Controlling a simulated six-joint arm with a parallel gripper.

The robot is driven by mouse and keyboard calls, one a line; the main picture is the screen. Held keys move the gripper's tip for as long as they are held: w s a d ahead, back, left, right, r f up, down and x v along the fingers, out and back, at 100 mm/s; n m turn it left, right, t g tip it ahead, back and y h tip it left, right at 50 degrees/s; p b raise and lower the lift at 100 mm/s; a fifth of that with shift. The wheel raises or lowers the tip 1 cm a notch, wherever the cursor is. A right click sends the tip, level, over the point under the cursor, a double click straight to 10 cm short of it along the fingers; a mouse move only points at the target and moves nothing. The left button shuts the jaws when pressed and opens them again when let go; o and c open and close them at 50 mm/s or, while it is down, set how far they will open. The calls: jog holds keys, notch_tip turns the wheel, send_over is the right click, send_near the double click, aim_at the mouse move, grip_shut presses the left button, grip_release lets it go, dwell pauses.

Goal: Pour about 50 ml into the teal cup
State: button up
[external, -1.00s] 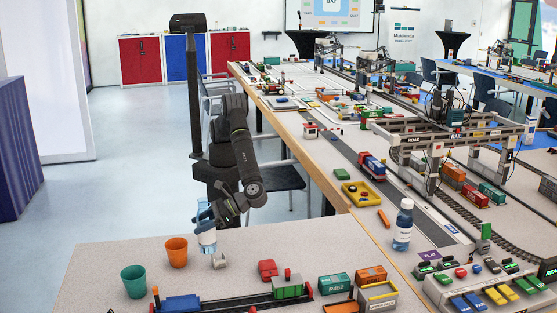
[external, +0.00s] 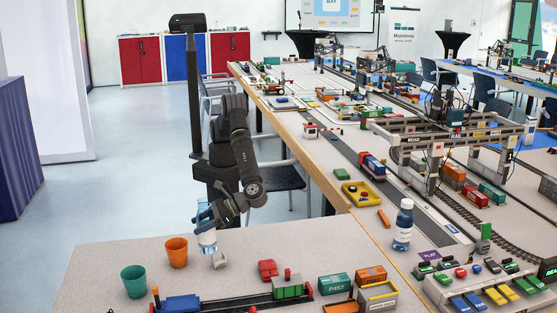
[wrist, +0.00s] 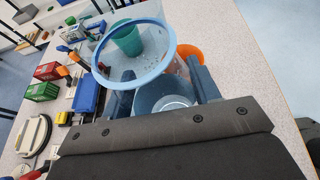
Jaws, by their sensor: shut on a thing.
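The teal cup (external: 134,283) stands upright on the near table at the left. It also shows in the wrist view (wrist: 126,42), partly seen through a clear vessel. My gripper (external: 207,218) is shut on this clear, blue-rimmed vessel (external: 207,240), to the right of the teal cup and beyond the orange cup. In the wrist view, the vessel's blue rim (wrist: 106,79) is in front, with my fingers on both sides of its body. The vessel looks close to upright. I cannot tell its liquid level or whether its base touches the table.
An orange cup (external: 176,253) stands between the vessel and the teal cup. A small grey item (external: 219,260) sits beside the vessel. A toy train track (external: 236,302) with a blue wagon (external: 181,303) runs along the front. A capped bottle (external: 403,226) stands at the right.

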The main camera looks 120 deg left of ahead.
jog(key=d+f+n+t+h, duration=0.1)
jog(key=d+n+t, duration=0.3)
jog(key=d, duration=0.5)
jog(key=d+f+n+t+h, duration=0.2)
jog(key=d+f+n+t, duration=0.1)
jog(key=d, duration=0.6)
jog(key=shift+s+f+n+t, duration=0.3)
jog(key=shift+n+t, duration=0.6)
jog(key=shift+t, duration=0.4)
jog(key=shift+s+r, duration=0.1)
jog(key=shift+s, duration=0.05)
